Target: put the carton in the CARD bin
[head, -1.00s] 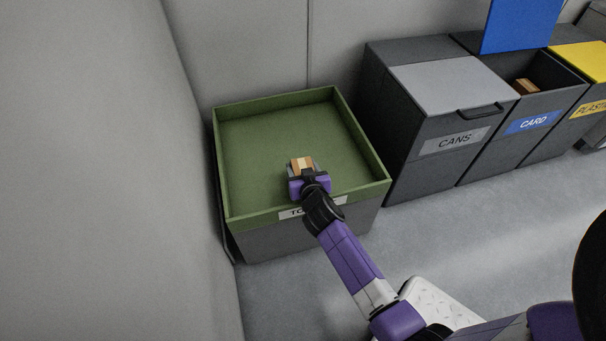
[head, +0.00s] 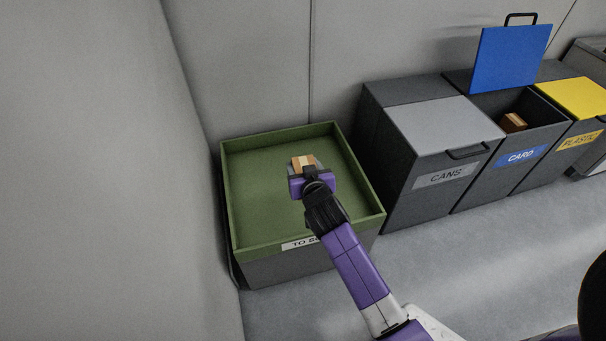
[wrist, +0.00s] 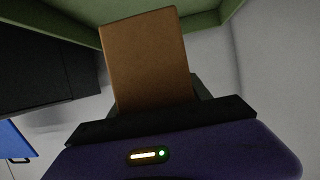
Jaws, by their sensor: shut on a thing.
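My gripper (head: 308,172) is shut on a brown carton (head: 302,161) with a pale stripe. It holds the carton over the green-lined sorting tray. In the wrist view the carton (wrist: 146,62) stands out from the jaws as a plain brown box; the fingers are mostly hidden. The CARD bin (head: 520,158) is at the right, with its blue lid (head: 508,58) raised. Another brown box (head: 513,122) shows inside that bin.
The green-lined tray (head: 240,205), labelled "TO SO…", stands against the walls and looks otherwise empty. The CANS bin (head: 437,178), lid shut, stands between tray and CARD bin. The PLASTIC bin (head: 578,140) has a shut yellow lid. Floor in front is clear.

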